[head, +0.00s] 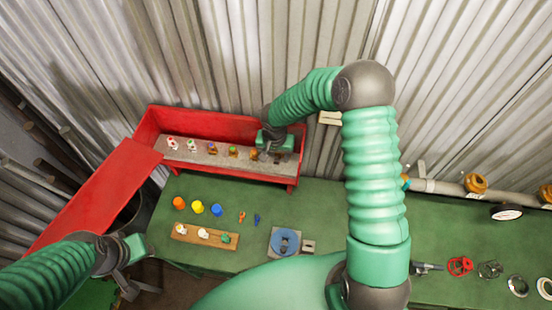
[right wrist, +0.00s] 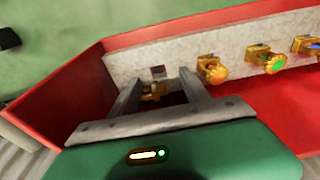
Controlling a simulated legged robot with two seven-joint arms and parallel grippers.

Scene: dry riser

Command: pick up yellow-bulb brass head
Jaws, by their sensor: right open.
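A grey rack (head: 222,160) in the red box holds a row of small sprinkler heads. My right gripper (right wrist: 160,88) is open, its fingers on either side of a brass head (right wrist: 152,93) at the row's end. That head is partly shaded and its bulb colour is unclear. Beside it, outside the fingers, stands a brass head with a yellow-orange top (right wrist: 212,70); it also shows in the head view (head: 254,154). In the head view my right gripper (head: 275,147) reaches down over the rack's right end. My left gripper (head: 135,248) is low at left; its jaws are unclear.
Brass heads with a green bulb (right wrist: 274,63) and a blue bulb (right wrist: 305,45) continue the row. The red box wall (head: 145,128) surrounds the rack. Orange, yellow and blue caps (head: 197,207), a wooden block (head: 187,236) and a blue round fixture (head: 286,242) sit on the green bench (head: 330,200).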

